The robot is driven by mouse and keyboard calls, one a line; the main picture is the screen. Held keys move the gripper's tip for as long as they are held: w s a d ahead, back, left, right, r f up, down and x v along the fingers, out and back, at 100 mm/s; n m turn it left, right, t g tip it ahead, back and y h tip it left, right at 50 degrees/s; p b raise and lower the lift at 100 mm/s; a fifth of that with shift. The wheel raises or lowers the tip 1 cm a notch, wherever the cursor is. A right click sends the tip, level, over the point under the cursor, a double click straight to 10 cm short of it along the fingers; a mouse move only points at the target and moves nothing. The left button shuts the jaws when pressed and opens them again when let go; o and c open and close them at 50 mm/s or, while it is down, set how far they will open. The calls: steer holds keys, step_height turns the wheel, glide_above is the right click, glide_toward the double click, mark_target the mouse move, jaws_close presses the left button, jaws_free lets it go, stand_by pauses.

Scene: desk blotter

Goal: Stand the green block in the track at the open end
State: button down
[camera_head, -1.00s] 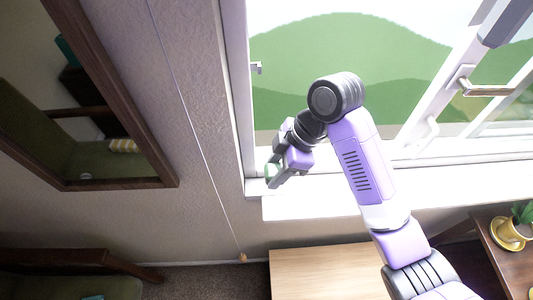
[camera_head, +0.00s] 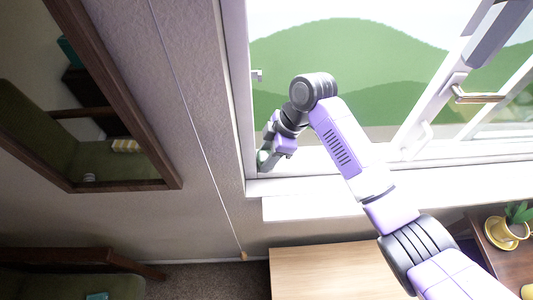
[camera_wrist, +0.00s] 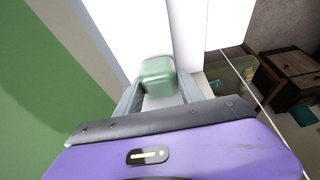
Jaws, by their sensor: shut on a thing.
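The green block (camera_wrist: 157,75) is between the two grey fingers of my gripper (camera_wrist: 160,90) in the wrist view, and the gripper is shut on it. In the head view my gripper (camera_head: 266,158) is small, at the lower left corner of the window opening, with the pale green block (camera_head: 263,157) at its tip. The white lower window frame (camera_head: 310,184) runs below and to the right of it. I cannot make out the track's groove. Whether the block touches the frame is not clear.
The left upright of the window frame (camera_head: 238,90) stands close beside my gripper. An open sash with a handle (camera_head: 478,96) is at the right. A pull cord (camera_head: 205,150) hangs on the wall. A wooden desk top (camera_head: 320,270) is below, and a potted plant (camera_head: 508,230) at right.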

steer(key=shift+f, duration=0.1)
steer(key=c, duration=0.7)
jaws_free()
steer(key=b+v, duration=0.2)
steer(key=v, duration=1)
